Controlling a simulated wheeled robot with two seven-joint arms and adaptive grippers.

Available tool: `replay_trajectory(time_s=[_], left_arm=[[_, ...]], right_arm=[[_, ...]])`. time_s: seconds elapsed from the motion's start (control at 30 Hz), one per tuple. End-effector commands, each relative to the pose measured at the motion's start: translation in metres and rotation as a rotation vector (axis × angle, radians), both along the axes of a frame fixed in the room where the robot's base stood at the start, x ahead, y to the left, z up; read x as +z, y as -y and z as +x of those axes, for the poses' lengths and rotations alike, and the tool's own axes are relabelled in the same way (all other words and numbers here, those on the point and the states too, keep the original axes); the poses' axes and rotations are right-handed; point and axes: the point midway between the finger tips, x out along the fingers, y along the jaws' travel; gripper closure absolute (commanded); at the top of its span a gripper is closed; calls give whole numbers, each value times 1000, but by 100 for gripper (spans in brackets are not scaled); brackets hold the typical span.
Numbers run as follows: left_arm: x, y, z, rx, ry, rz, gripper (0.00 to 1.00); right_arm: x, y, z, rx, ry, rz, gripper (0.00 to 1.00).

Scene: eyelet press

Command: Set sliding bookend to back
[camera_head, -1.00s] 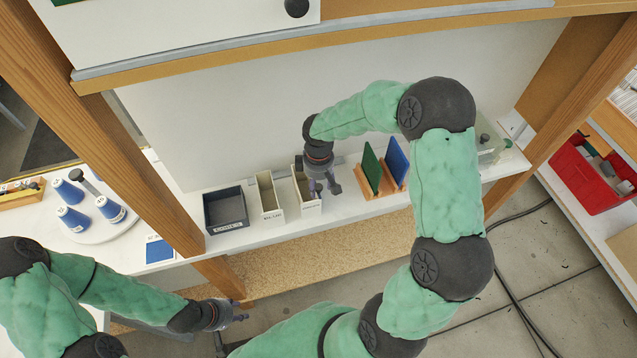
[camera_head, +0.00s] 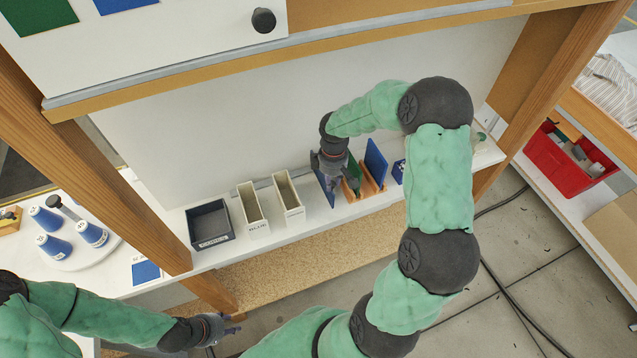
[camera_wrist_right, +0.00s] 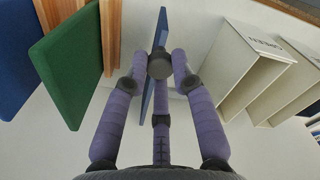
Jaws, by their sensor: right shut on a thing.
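A thin blue upright plate (camera_head: 326,188) stands on the shelf between the white file boxes and the green plate; I take it for the sliding bookend. My right gripper (camera_head: 338,184) is beside and above it and shut on it. In the right wrist view the blue plate (camera_wrist_right: 161,35) shows nearly edge-on between the fingers (camera_wrist_right: 158,88). The exact contact is partly hidden by the fingers. My left gripper (camera_head: 226,334) is low at the front left, its fingers apart, with nothing seen in it.
A green plate (camera_head: 353,178) and another blue plate (camera_head: 376,163) stand on wooden bases just right. Two white file boxes (camera_head: 288,197) and a dark bin (camera_head: 210,224) stand left. The white back panel (camera_head: 240,130) rises behind. Blue cones (camera_head: 54,246) stand far left.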

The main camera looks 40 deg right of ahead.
Motion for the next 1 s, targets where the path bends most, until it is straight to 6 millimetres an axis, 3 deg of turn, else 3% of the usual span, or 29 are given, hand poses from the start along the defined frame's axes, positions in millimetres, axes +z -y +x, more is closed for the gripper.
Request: replay_trajectory(time_s=[0.3,0.33,0.4,0.77,1.0], left_arm=[[0,0,0,0,0,0,60],[0,0,0,0,0,0,60],[0,0,0,0,0,0,60],[0,0,0,0,0,0,60],[0,0,0,0,0,0,60]], right_arm=[[0,5,-1,1,-1,-5,100],[0,5,-1,1,-1,-5,69],[0,5,-1,0,-1,-5,50],[2,4,-1,1,0,-4,50],[30,4,0,0,3,-5,50]])
